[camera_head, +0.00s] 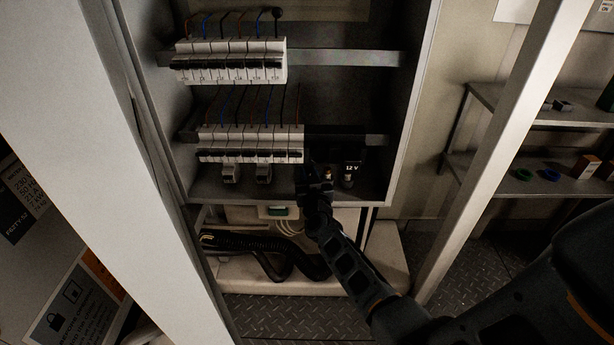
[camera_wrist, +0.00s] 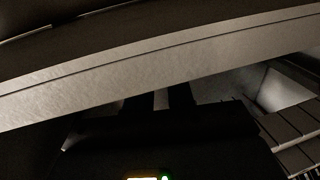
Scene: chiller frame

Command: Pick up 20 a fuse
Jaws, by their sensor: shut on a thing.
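A black fuse panel (camera_head: 352,158) marked 12 V sits at the right end of the lower row in the open cabinet. Two small fuse-like parts show at its lower edge, one beside my gripper (camera_head: 328,174) and one under the label (camera_head: 348,176). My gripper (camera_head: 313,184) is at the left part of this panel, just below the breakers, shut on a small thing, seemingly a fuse. The held thing is hidden by the dark fingers, and its rating is not readable. In the wrist view the fingers (camera_wrist: 162,98) are dark silhouettes.
Two rows of white breakers, upper (camera_head: 228,62) and lower (camera_head: 250,143), stand left of the panel on rails. The cabinet's right wall (camera_head: 413,100) is close to my arm. A white post (camera_head: 500,140) and shelves (camera_head: 545,160) stand at the right. Black hoses (camera_head: 265,247) lie below.

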